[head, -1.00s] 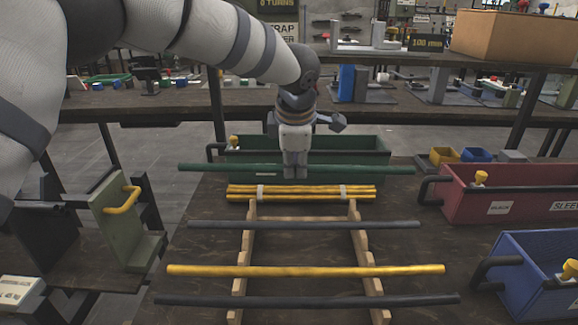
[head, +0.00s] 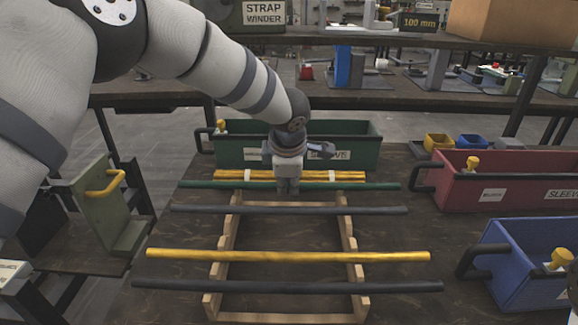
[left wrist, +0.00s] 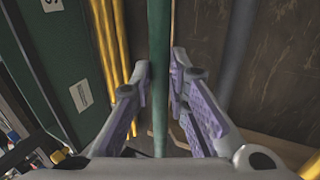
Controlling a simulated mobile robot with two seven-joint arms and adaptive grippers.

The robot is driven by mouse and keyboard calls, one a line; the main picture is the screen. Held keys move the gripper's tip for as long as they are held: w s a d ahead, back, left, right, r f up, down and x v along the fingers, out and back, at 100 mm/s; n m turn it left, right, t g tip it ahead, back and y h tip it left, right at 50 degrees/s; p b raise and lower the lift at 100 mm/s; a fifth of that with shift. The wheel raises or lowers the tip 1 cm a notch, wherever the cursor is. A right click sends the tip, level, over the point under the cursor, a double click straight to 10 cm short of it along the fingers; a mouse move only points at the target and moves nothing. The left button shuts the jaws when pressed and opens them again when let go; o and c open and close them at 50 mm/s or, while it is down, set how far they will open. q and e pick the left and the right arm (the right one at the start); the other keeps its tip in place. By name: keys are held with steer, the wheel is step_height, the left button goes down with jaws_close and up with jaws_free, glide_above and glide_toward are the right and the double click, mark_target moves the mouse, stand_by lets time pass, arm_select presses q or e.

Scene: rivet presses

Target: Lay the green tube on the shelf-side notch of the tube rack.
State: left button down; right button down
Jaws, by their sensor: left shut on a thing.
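The green tube (head: 350,187) lies level across the far end of the wooden tube rack (head: 350,240), just in front of the bundled yellow tubes. My left gripper (head: 287,190) is shut on the green tube near its middle, from above. The left wrist view shows the tube (left wrist: 159,60) running between the fingers. Whether the tube touches the rack's far notch is hidden. Nearer on the rack lie a dark grey tube (head: 300,210), a yellow tube (head: 300,255) and another dark tube (head: 300,287). My right gripper is not in view.
Yellow tubes (head: 330,175) with white bands lie behind the rack. A green bin (head: 350,145) stands behind them. A red bin (head: 500,185) and a blue bin (head: 520,270) stand right. A green press part (head: 110,215) with a yellow handle is at left.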

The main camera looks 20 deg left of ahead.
arm_select(q)
steer(key=shift+f, duration=0.6)
steer(key=c, duration=1.5)
jaws_free()
steer(key=shift+o, duration=0.2)
steer(key=v, duration=1.2)
